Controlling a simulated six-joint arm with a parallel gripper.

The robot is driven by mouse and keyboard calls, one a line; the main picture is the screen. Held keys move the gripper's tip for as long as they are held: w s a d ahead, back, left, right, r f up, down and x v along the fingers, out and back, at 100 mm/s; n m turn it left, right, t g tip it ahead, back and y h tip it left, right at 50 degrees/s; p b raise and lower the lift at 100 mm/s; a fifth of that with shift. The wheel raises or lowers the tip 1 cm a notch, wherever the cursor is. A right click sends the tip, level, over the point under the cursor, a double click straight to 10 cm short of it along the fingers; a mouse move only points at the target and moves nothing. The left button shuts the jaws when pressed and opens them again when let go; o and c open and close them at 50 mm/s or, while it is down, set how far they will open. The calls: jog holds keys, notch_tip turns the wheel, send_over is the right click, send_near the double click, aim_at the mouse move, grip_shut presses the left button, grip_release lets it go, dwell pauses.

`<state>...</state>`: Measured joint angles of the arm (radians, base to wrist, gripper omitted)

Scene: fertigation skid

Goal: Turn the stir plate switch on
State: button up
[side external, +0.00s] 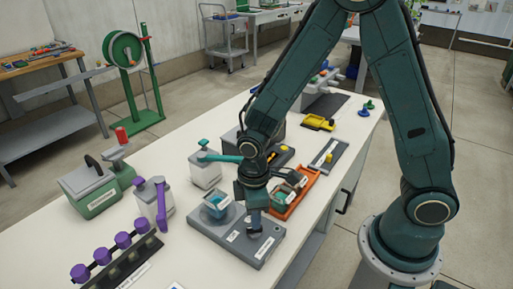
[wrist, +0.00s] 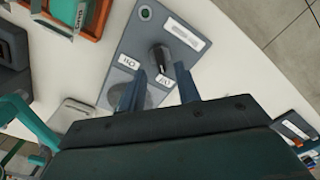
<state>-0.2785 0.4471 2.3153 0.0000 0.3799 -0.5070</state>
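My gripper (side external: 254,226) is low over the plate's switch end. In the wrist view my gripper (wrist: 160,70) is open, one finger on either side of the knob's near end. I cannot tell whether the fingers touch it. The knob is mostly hidden in the side view.
An orange tray (side external: 303,190) lies just behind the plate. A rack with purple knobs (side external: 122,262) is at front left. Bare bench lies between them.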

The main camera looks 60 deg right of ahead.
jog(key=shift+f, duration=2.15)
grip_shut()
